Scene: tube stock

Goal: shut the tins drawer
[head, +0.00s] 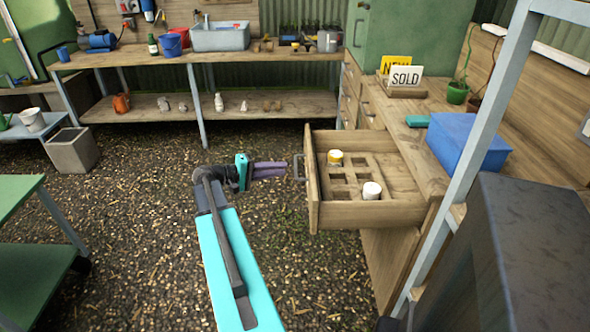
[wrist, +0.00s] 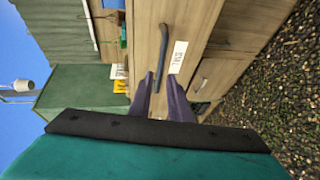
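The tins drawer (head: 345,214) stands pulled out from the wooden bench on the right. Its divider has square holes. A yellow-topped tin (head: 335,158) and a white-topped tin (head: 372,190) stand in it. The dark bar handle (head: 299,168) is on its front; in the wrist view, the handle (wrist: 163,45) shows beside a white label (wrist: 178,57), its text too small to read surely. My gripper (head: 286,168) is in front of the handle, with purple fingers a little apart and empty. In the wrist view, the handle's lower end appears between the fingertips (wrist: 161,77).
The bench top carries a blue box (head: 466,143), a SOLD sign (head: 405,77) and a plant pot (head: 457,93). A pale blue metal post (head: 482,120) rises at right. A green cart (head: 30,260) stands at left. The gravel floor before the drawer is clear.

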